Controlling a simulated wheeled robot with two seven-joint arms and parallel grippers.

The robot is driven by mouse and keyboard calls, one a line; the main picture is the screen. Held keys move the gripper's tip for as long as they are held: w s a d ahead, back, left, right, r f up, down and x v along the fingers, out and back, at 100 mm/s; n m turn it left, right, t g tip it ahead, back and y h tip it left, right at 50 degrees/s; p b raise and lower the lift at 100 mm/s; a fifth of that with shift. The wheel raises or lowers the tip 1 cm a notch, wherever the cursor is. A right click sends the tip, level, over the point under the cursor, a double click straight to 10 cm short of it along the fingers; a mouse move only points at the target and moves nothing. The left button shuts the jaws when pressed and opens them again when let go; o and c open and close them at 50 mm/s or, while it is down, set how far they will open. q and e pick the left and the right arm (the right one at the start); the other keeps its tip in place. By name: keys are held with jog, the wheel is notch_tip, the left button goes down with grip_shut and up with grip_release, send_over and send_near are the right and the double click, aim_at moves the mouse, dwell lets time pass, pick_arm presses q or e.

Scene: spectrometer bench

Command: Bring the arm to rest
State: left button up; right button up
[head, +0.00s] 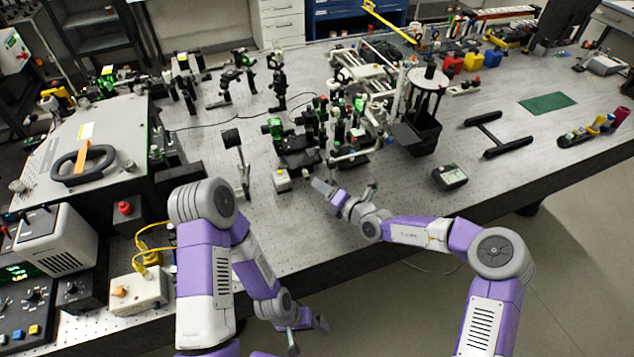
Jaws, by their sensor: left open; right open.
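My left arm comes in from the lower left, bends at a grey elbow and points down past the bench's front edge. Its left gripper (307,336) is low in the picture, over the floor, open, with nothing seen between its fingers. My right arm comes in from the lower right and reaches left over the bench (400,215). Its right gripper (345,190) is open and empty above the bench top, just in front of the optics cluster (350,125). I cannot tell how high it is above the surface.
A small pale box (282,181) stands left of the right gripper. A dark handheld meter (449,176) lies to its right. A grey case with a black ring handle (82,163) and an instrument box (50,240) stand at left. Bench front between the arms is mostly clear.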

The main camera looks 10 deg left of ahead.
jog(key=shift+s+d, duration=0.25)
jog(key=shift+d, duration=0.05)
jog(key=shift+r, duration=0.15)
